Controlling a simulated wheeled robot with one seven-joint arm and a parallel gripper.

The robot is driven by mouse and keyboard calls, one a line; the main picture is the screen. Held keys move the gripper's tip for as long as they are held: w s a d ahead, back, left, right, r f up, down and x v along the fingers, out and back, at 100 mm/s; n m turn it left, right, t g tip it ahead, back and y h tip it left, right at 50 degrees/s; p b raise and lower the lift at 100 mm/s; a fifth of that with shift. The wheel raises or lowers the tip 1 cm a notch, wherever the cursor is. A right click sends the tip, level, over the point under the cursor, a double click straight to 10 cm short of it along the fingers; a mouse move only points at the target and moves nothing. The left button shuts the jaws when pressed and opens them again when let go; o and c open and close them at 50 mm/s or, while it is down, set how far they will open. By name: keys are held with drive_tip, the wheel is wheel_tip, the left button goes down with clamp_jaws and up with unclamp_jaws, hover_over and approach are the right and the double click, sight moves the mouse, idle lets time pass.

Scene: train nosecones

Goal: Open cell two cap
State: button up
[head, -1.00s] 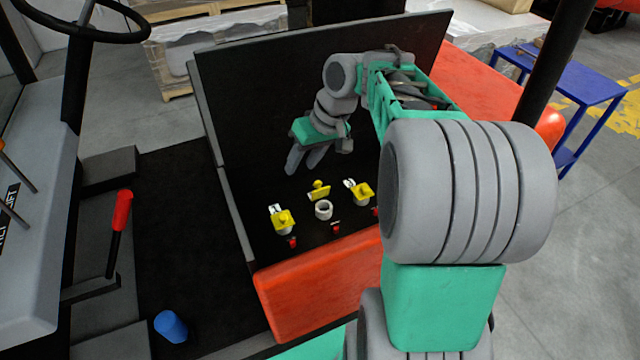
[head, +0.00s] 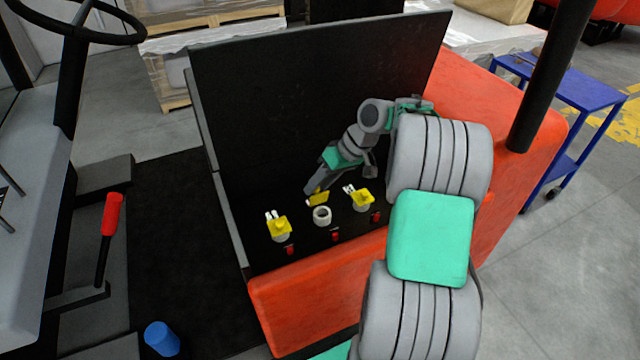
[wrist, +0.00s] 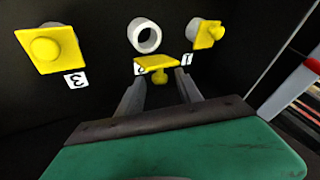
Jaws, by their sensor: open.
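The cell two cap (head: 318,198) is yellow and stands raised behind its open grey-white ring (head: 322,215), in the middle of the row. In the wrist view, the cap (wrist: 155,62) is near the label 2, with its knob toward me and the open ring (wrist: 145,36) beyond it. My gripper (head: 312,189) is at this cap from behind, and its fingers hide part of it. In the wrist view, my gripper (wrist: 159,84) is open, with one finger on each side of the knob. I cannot tell whether they touch.
The yellow cap by label 3 (wrist: 48,48) and the one by label 1 (wrist: 208,35) sit on their cells on either side. Small red parts (head: 336,236) lie along the front. A black raised panel (head: 300,90) stands behind the row. A red lever (head: 111,214) stands left.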

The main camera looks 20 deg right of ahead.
drive_tip(key=shift+c, duration=0.2)
clamp_jaws()
drive_tip(key=shift+r, duration=0.1)
